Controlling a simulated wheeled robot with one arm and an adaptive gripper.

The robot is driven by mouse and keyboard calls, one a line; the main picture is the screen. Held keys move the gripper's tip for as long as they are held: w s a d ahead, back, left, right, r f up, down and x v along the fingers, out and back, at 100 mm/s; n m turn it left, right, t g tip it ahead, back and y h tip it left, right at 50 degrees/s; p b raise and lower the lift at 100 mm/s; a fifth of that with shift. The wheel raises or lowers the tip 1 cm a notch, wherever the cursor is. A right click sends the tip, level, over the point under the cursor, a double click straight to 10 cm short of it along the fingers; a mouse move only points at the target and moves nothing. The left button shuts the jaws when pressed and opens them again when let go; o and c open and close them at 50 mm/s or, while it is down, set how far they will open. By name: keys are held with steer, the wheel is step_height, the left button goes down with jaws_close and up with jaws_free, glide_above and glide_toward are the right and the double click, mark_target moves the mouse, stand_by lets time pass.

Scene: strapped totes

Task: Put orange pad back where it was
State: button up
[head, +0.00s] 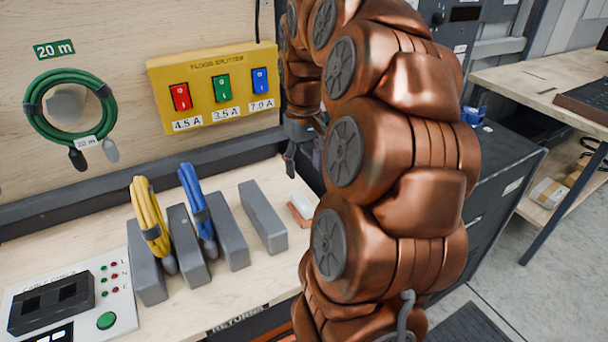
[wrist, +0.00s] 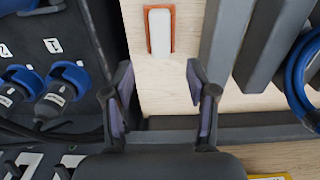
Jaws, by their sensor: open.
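The orange pad (wrist: 174,28) lies on the light wood bench top, at the top middle of the wrist view. A white block-like piece (wrist: 160,32) covers its middle, so only an orange border shows. In the head view the orange pad (head: 294,214) is right of the grey blocks, partly behind my arm. My gripper (wrist: 160,78) is open and empty, its two fingers apart on either side of bare wood. The pad is beyond the fingertips, roughly in line with the gap. In the head view my gripper (head: 294,152) hangs above the bench's back edge, partly hidden by my arm.
Grey upright blocks (head: 262,218) stand left of the pad, with yellow (head: 150,219) and blue (head: 197,202) cable coils among them. A yellow flood splitter (head: 212,85) is on the back board. A dark cabinet (head: 500,180) with blue plugs (wrist: 66,76) adjoins the bench.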

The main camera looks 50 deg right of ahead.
steer(key=shift+a+r, duration=0.15)
steer(key=shift+r, duration=0.05)
steer(key=s+a+f+n, duration=0.1)
steer(key=s+a, duration=0.1)
steer(key=a, duration=0.6)
steer(key=s+a+f+n, duration=0.1)
steer(key=s+a+n, duration=0.1)
steer(key=a, duration=0.7)
steer(key=s+a+f+g, duration=0.1)
steer(key=s+a+f, duration=0.2)
steer(key=s+a, duration=0.2)
steer(key=s+a+f, duration=0.3)
steer(key=s+a, duration=0.2)
steer(key=s, duration=0.3)
steer(key=shift+f+n+g, duration=0.3)
steer(key=shift+n+g, duration=0.1)
steer(key=shift+a, duration=0.1)
step_height(320, 180, up, 3)
steer(key=p, duration=0.3)
steer(key=shift+r, duration=0.15)
steer(key=shift+f, duration=0.2)
